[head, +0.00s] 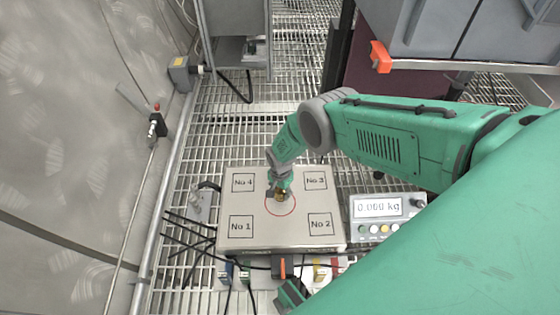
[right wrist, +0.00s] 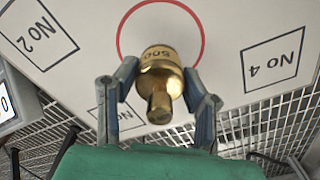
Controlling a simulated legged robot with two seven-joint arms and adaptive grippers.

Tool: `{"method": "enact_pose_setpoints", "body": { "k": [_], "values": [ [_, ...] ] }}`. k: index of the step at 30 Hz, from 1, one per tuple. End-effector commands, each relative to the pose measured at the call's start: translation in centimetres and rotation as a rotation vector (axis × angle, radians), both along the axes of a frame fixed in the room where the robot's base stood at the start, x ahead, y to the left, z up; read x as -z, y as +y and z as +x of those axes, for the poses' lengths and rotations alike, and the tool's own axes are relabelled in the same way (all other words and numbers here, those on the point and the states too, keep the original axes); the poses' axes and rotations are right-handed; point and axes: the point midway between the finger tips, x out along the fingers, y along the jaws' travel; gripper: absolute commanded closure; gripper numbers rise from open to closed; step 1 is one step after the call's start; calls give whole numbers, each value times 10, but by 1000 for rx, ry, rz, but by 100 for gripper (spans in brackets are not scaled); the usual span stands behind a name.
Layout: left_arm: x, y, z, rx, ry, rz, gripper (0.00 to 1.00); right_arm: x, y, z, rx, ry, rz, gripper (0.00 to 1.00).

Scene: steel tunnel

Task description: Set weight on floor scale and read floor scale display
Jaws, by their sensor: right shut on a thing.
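My right gripper (head: 279,188) is shut on a brass weight (head: 282,196) marked 500. The right wrist view shows the weight (right wrist: 160,80) with its knob toward me, between the two fingers. The weight is over the red circle on the floor scale's pale plate (head: 270,238); whether it touches the plate I cannot tell. The plate has printed squares No 1 to No 4. The floor scale display (head: 378,207), on a grey box right of the plate, reads 0.000 kg.
The floor is steel grating (head: 295,100). Cables and small coloured connectors (head: 320,272) lie along the plate's near edge. A grey cabinet (head: 238,50) stands behind, and grey cases (head: 430,25) sit at back right. A rail and curved wall are at left.

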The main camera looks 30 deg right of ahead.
Motion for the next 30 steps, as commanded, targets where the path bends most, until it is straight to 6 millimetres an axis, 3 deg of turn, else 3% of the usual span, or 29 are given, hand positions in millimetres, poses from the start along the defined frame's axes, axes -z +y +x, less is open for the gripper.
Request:
{"method": "enact_pose_setpoints", "body": {
  "k": [9,21,22,23,30],
  "values": [
    [27,0,0,0,0,0,100,38,0,1,-1,-2,1,100],
    [26,0,0,0,-1,0,100,42,0,1,-1,-3,0,100],
    [26,0,0,0,-1,0,100,41,0,1,-1,-1,-1,52],
    [26,0,0,0,-1,0,100,41,0,1,-1,-1,0,41],
    [26,0,0,0,-1,0,100,41,0,1,-1,-1,0,41]
  ]
}}
